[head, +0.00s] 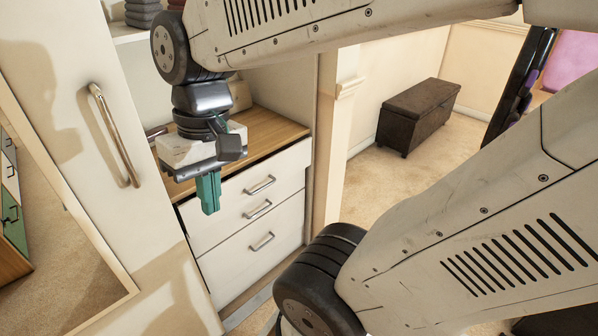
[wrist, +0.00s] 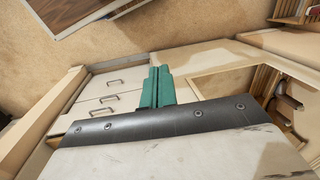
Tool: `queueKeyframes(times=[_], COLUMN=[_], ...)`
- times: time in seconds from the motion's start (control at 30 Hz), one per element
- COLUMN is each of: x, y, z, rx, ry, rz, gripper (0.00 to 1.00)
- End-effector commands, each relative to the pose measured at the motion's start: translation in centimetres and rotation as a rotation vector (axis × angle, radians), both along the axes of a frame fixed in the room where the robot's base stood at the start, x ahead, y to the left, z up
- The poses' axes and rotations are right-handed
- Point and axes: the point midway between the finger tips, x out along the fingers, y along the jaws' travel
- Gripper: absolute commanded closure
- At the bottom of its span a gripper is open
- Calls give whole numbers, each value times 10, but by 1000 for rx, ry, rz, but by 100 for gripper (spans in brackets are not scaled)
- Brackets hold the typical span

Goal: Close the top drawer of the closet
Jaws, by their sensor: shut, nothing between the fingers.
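The closet's white top drawer (head: 285,172) has a metal handle and sits under a wooden top (head: 265,130). Its front stands slightly out from the drawers below, with a dark gap behind its upper edge. My gripper (head: 209,194) has teal fingers pointing down, pressed together and empty. In the head view they overlap the left part of the top drawer front; I cannot tell whether they touch it. In the wrist view the shut fingers (wrist: 157,85) show beside the drawer fronts (wrist: 90,92).
Two lower drawers (head: 235,265) look shut. A white closet door with a long handle (head: 115,135) and a mirror (head: 60,240) stands open at the left. A door frame (head: 335,130) is on the right. Beyond it are carpet and a dark chest (head: 420,115).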

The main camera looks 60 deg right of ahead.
Motion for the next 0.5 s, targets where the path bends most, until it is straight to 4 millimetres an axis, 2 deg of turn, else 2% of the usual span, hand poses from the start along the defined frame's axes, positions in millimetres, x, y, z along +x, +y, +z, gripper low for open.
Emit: queueKeyframes(times=[0.17, 0.27, 0.37, 0.5], x=[46, 77, 109, 154], y=[-2, -11, -29, -69], z=[-15, -24, -35, -55], rx=[260, 418, 581, 815], ry=[169, 239, 291, 336], rz=[-251, -402, -558, -785], gripper=[100, 100, 100, 100])
